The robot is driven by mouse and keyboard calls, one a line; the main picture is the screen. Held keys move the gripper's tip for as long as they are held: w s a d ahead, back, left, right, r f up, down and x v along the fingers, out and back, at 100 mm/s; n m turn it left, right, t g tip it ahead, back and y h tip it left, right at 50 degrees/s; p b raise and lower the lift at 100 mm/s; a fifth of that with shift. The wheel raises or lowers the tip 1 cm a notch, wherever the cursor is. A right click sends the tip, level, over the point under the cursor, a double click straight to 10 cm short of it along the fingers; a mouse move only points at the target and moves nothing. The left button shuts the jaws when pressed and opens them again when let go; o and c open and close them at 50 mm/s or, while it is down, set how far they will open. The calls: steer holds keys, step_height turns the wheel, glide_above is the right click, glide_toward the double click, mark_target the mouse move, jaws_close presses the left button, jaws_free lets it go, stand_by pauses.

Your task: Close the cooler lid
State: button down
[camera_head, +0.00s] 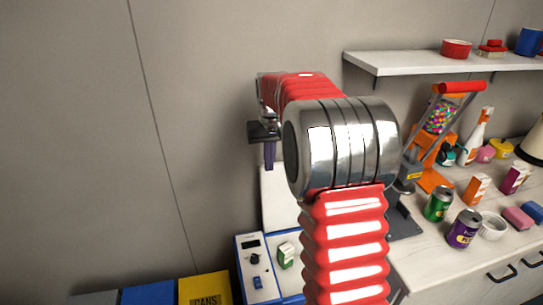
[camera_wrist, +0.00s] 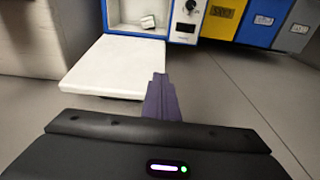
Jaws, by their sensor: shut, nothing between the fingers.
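The cooler (camera_head: 243,260) is a blue and white box with a dial panel, low in the head view and partly behind my arm. Its white lid (camera_head: 279,200) stands open and upright at the back. In the wrist view the lid (camera_wrist: 112,68) is a white slab beside the cooler's open inside (camera_wrist: 118,14). A small carton (camera_head: 286,254) is inside the cooler. My gripper (camera_head: 269,165) is above the cooler near the lid's top left corner. Its purple fingers (camera_wrist: 161,78) are shut and empty, overlapping the lid's edge in the wrist view. I cannot tell whether they touch it.
A yellow cans bin (camera_head: 205,289), a blue bin (camera_head: 148,293) and a grey bin stand left of the cooler. At right, a counter (camera_head: 420,262) holds cans (camera_head: 438,204), boxes and a candy machine (camera_head: 441,120). A shelf (camera_head: 400,62) is above. The wall at left is clear.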

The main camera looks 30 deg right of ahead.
steer(key=w+d, duration=0.1)
steer(key=w, duration=0.1)
steer(key=w+d, duration=0.4)
steer(key=shift+w+d+r, duration=0.1)
steer(key=shift+w+r, duration=0.05)
steer(key=shift+w, duration=0.15)
steer(key=r, duration=0.3)
steer(key=w+r, duration=0.1)
steer(key=r, duration=0.1)
steer(key=shift+d, duration=0.15)
steer(key=shift+f, duration=0.1)
steer(key=f, duration=0.3)
steer(key=w+f, duration=0.1)
steer(key=f, duration=0.5)
steer(key=shift+w+d+f, duration=0.15)
steer(key=shift+w+f, duration=0.05)
steer(key=shift+f, duration=0.2)
steer(key=shift+s, duration=0.1)
